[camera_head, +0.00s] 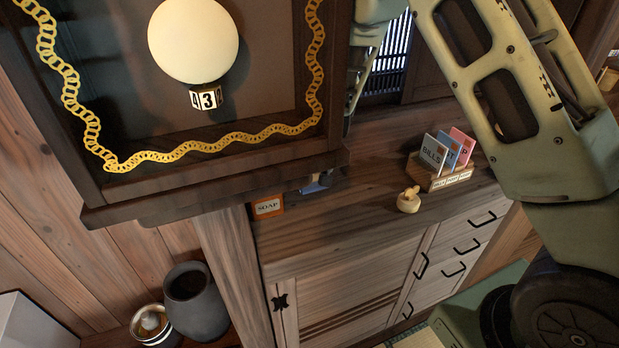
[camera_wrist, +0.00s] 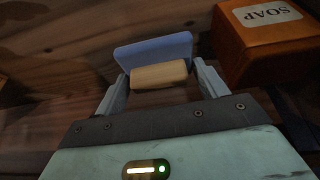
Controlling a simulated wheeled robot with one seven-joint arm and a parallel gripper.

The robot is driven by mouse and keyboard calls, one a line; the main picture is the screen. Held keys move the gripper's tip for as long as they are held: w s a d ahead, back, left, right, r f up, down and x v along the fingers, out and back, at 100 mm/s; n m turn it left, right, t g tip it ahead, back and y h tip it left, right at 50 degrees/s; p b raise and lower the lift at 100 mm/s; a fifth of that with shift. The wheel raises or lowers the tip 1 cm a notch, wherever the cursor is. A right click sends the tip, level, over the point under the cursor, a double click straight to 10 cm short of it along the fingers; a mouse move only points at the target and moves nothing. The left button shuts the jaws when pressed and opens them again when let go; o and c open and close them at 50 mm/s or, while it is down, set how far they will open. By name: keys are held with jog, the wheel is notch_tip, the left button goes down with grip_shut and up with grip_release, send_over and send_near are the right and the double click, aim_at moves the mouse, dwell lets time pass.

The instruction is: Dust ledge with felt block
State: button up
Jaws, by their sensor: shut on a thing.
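The felt block (camera_wrist: 153,50) has a blue pad and a pale wooden grip, seen in the wrist view. My gripper (camera_wrist: 158,80) is shut on the wooden grip, one finger at each end. In the head view, a small blue part of the felt block (camera_head: 316,183) shows below the edge of the dark framed case; my gripper is mostly hidden there. The block is over or on the brown wooden ledge (camera_head: 350,205), the top of a drawer cabinet. I cannot tell whether the pad touches the wood.
An orange soap box (camera_head: 268,207) stands close by; in the wrist view the soap box (camera_wrist: 262,45) is just right of the block. The dark framed case (camera_head: 215,180) overhangs at left.

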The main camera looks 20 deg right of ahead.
jog(key=shift+r+p, duration=0.6)
jog(key=shift+r, duration=0.55)
